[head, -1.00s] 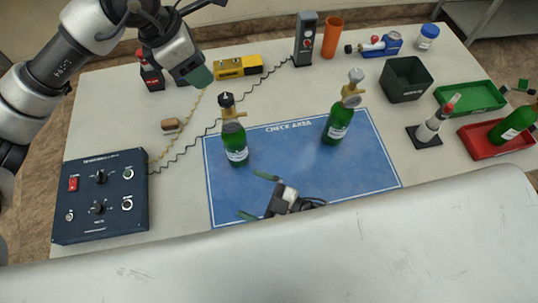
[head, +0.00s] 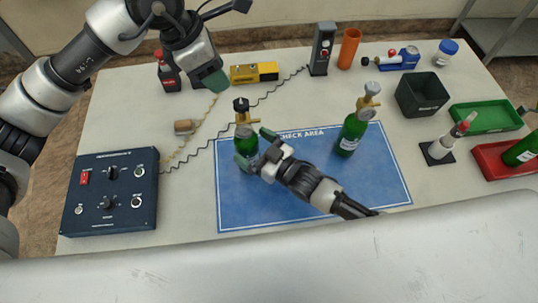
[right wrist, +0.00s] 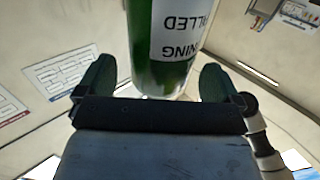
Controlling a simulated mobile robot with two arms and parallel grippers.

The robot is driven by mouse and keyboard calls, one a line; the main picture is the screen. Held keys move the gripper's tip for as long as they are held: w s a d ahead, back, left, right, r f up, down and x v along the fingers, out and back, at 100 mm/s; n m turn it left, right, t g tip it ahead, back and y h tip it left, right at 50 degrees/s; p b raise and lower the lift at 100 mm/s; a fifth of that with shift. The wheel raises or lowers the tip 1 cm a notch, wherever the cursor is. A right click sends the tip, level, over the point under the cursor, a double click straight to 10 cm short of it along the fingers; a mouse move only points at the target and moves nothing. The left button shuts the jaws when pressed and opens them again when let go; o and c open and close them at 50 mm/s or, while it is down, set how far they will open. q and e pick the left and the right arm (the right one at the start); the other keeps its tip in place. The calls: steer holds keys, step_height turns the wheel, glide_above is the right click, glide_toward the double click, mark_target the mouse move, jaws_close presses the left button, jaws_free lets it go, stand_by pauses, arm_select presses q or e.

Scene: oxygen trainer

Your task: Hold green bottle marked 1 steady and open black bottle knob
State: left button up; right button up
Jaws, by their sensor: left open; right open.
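A green bottle (head: 246,137) with a brass fitting and a black knob (head: 240,104) stands upright on the blue mat's left part. A second green bottle (head: 351,135), with a gauge and a grey knob, stands on the mat to its right. I cannot read a number on either. My right gripper (head: 253,148) is open, its fingers around the black-knobbed bottle's body; in the right wrist view that bottle (right wrist: 165,45) is between the two spread green fingers, its white label upside down. My left gripper (head: 212,82) is open and empty, above the table behind and left of the bottle.
The blue mat (head: 235,208) is clear at the front. A control box (head: 110,190) stands at left, with cords running back. A brown block (head: 185,127) and a yellow device (head: 254,73) lie behind. A dark bin (head: 421,96), green tray (head: 487,116) and red tray (head: 495,160) are at right.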

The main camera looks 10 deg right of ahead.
steer(key=shift+x, duration=1.3)
steer(key=shift+c, duration=0.4)
